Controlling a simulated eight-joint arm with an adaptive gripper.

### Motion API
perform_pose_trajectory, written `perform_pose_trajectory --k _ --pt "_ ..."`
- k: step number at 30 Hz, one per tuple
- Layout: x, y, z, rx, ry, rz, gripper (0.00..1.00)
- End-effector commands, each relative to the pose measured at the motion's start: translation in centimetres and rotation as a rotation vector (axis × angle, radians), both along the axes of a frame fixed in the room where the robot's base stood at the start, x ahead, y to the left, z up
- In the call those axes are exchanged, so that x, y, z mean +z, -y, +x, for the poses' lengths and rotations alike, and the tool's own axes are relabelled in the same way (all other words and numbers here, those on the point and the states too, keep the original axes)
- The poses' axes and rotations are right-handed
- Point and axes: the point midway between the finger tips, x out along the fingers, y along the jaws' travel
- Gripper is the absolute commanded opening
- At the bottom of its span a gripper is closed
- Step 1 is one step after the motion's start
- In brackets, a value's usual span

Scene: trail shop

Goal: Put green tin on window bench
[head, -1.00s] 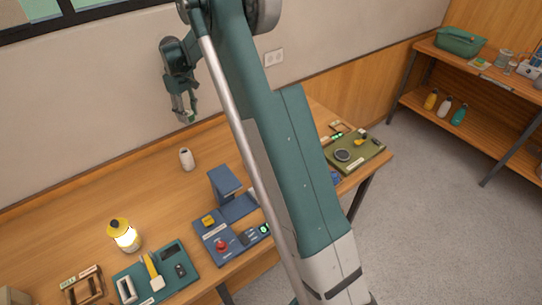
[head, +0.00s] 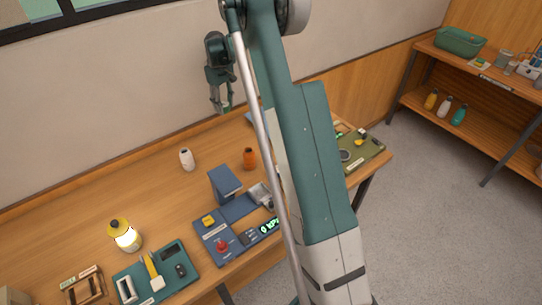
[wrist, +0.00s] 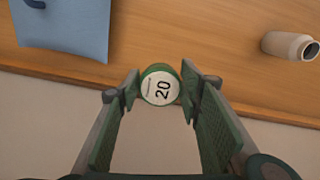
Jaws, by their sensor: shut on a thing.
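The green tin (wrist: 160,84) has a white round face reading "20". It sits between the two fingers of my gripper (wrist: 160,88) in the wrist view, and the fingers are shut on it. In the head view my gripper (head: 222,106) hangs in the air before the wall, above the back of the long wooden bench (head: 130,195); the tin is too small to make out clearly there. This bench stands below the window (head: 40,10) at the upper left.
The bench holds a white canister (head: 187,160), an orange jar (head: 249,158), a lit lantern (head: 124,235), a blue stand (head: 225,183) and tool trays. A flat light blue thing (wrist: 65,25) shows in the wrist view. A shelf unit (head: 480,72) stands at the right.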

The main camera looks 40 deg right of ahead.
Motion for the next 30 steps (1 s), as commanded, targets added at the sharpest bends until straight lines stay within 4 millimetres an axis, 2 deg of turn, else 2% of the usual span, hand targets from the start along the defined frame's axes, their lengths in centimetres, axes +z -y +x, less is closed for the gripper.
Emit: perform_pose_trajectory --k 9,23,30 --pt "-3.0 0.0 -0.1 0.000 0.000 0.000 0.24" --pt "-3.4 0.0 0.0 0.000 0.000 0.000 0.24" --pt "-5.6 0.0 -0.1 0.000 0.000 0.000 0.24"
